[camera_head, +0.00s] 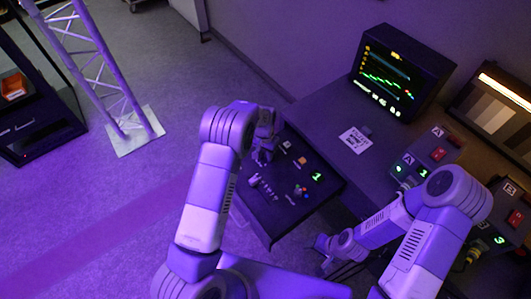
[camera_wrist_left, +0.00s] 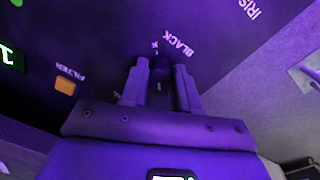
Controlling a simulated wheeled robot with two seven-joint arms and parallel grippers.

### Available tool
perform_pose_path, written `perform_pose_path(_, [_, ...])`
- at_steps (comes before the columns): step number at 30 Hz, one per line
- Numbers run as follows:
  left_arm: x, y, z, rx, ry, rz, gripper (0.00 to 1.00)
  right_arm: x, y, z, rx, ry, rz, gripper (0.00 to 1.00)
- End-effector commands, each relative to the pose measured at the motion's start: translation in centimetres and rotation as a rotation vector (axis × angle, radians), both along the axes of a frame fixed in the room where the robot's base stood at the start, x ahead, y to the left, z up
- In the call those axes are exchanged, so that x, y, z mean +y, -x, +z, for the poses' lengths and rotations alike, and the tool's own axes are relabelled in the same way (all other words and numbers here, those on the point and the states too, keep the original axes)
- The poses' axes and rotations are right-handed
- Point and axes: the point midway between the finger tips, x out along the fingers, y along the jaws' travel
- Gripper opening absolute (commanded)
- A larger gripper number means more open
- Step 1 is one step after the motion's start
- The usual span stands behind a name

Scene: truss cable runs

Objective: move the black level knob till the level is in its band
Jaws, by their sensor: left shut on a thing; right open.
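The black level knob (camera_wrist_left: 160,66) is a small dark knob beside the white "BLACK" label in the left wrist view, partly hidden between the fingers. My left gripper (camera_wrist_left: 159,84) is shut on it. In the head view my left gripper (camera_head: 262,155) is over the far left part of the dark control panel (camera_head: 262,221), and the knob cannot be made out there. The monitor (camera_head: 390,76) shows a green trace with yellow and coloured marks; the band is too small to read. My right gripper (camera_head: 325,248) is open, low beside the desk, away from the panel.
The panel also has an orange filter button (camera_wrist_left: 65,85), a green lit "1" (camera_head: 317,177) and several small controls. Boxes with red switches (camera_head: 438,153) stand on the desk at right. A truss (camera_head: 100,60) stands at upper left. The floor at left is clear.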

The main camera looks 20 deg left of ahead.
Motion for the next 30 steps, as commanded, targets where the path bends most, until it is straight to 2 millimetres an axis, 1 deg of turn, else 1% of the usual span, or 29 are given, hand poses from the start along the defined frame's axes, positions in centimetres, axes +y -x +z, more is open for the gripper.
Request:
perform_pose_path(3, [-0.06,-0.01,0.08,0.0,0.001,0.1,0.0,0.0,0.01,0.13,0.0,0.0,0.0,0.55])
perform_pose_path(6, [-0.07,-0.01,0.06,-0.002,0.0,0.145,0.0,0.0,0.0,0.15,0.0,0.0,0.0,0.55])
perform_pose_path(16, [-0.08,-0.02,0.05,-0.002,0.0,0.159,0.0,0.0,0.0,0.14,0.0,0.0,0.0,0.55])
perform_pose_path(17, [-0.08,-0.02,0.05,-0.002,0.0,0.159,0.33,0.0,0.0,0.14,0.0,0.0,0.0,0.55])
perform_pose_path(21, [-0.06,-0.02,0.04,-0.001,0.0,0.158,0.55,0.0,0.0,0.14,0.0,0.0,0.0,0.55])
perform_pose_path(30, [-0.06,-0.01,0.18,-0.001,0.0,0.158,0.56,0.0,0.0,0.18,0.0,0.0,0.0,0.55])
